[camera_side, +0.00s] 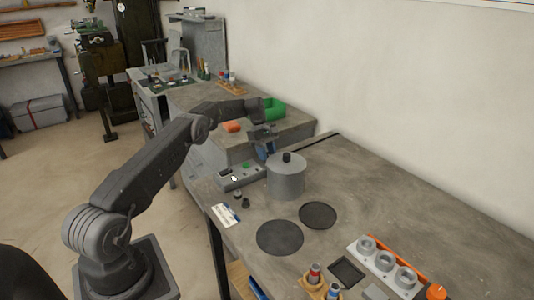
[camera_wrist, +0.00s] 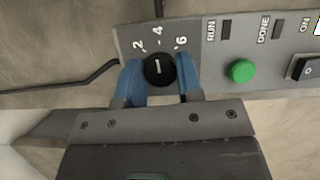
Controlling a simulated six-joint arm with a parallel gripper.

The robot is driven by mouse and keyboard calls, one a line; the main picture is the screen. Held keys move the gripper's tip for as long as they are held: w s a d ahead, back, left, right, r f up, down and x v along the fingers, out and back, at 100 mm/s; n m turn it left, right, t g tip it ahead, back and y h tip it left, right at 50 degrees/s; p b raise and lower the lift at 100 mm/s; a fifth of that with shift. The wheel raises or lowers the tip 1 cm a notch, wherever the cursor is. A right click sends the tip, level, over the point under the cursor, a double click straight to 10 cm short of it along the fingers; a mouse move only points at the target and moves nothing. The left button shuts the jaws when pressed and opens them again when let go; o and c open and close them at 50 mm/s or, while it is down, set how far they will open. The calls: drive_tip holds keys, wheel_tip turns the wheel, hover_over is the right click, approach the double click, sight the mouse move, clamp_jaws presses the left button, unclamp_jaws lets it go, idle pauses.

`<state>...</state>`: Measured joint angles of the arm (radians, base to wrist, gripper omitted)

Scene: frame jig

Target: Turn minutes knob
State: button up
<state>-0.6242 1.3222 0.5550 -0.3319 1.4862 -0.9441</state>
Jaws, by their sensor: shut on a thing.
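The minutes knob (camera_wrist: 158,70) is a round black dial with a white pointer line, on a grey control panel (camera_wrist: 206,55). Numbers 2, 4 and 6 are printed around it. In the side view my gripper (camera_side: 265,148) is at the back end of the control panel (camera_side: 240,176), partly behind the pot, and the knob is hidden there.
The panel also has a green button (camera_wrist: 242,71), RUN and DONE windows and an ON switch (camera_wrist: 305,68). A grey lidded pot (camera_side: 286,178) stands close to the panel. Two dark discs (camera_side: 280,237) lie in front. A jig with grey rings (camera_side: 385,262) is at the lower right.

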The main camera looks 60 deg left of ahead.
drive_tip(key=shift+m, duration=0.4)
drive_tip(key=o, duration=0.9)
drive_tip(key=shift+r, duration=0.45)
wheel_tip(320, 180, up, 3)
drive_tip(key=shift+r, duration=0.1)
drive_tip(key=s+a+r, duration=0.2)
drive_tip(key=s, duration=0.1)
drive_tip(key=s+a+r, duration=0.2)
drive_tip(key=s, duration=0.1)
drive_tip(key=s+a+r, duration=0.2)
drive_tip(key=s+r, duration=0.1)
drive_tip(key=s, duration=0.1)
drive_tip(key=shift+a, duration=0.2)
